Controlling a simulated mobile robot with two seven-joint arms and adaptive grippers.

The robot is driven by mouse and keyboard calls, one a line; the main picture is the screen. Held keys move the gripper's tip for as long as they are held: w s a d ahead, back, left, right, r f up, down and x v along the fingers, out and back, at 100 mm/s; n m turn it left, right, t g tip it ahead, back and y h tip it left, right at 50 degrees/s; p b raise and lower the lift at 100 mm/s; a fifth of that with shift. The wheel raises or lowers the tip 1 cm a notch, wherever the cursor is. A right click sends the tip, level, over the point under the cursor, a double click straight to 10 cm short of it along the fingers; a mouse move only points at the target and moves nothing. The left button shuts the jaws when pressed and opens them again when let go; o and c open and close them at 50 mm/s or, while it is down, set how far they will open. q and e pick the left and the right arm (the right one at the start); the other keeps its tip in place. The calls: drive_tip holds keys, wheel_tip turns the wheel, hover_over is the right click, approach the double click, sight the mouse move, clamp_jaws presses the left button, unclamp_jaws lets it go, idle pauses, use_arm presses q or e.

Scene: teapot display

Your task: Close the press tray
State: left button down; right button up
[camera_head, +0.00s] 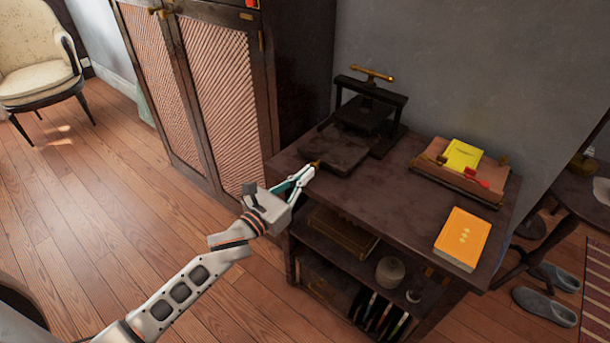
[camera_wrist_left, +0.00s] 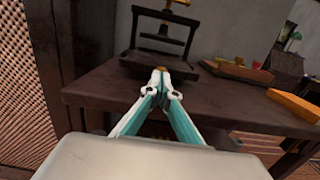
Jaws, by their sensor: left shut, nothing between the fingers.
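The black press (camera_head: 372,100) with a brass handle stands at the back left of the dark wooden table. Its dark tray (camera_head: 339,150) sticks out of the front of the press, toward the table's left edge. A small brass knob (camera_head: 316,163) is at the tray's front edge. My left gripper (camera_head: 309,171) is shut and empty, with its fingertips at or very near this knob; I cannot tell whether they touch. In the left wrist view, the press (camera_wrist_left: 160,38) is straight ahead, and the shut fingertips (camera_wrist_left: 160,72) hide part of the tray. My right gripper is not in view.
An orange book (camera_head: 462,238) lies at the right of the table (camera_head: 375,195). A wooden box (camera_head: 455,185) with a yellow item (camera_head: 462,156) stands behind it. The shelves below hold several things. A tall cabinet (camera_head: 230,90) stands close on the left.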

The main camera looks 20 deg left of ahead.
sight(324, 157)
use_arm(q)
drive_tip(key=shift+w, duration=0.1)
drive_tip(key=x, duration=0.2)
drive_tip(key=b+x, duration=0.1)
drive_tip(key=x, duration=0.4)
drive_tip(key=shift+w+d+f, duration=0.1)
drive_tip(key=shift+w+f, duration=0.1)
drive_tip(key=shift+f, duration=0.15)
drive_tip(key=shift+w+d+r, duration=0.1)
drive_tip(key=shift+w+d, duration=0.05)
drive_tip(key=shift+w, duration=0.2)
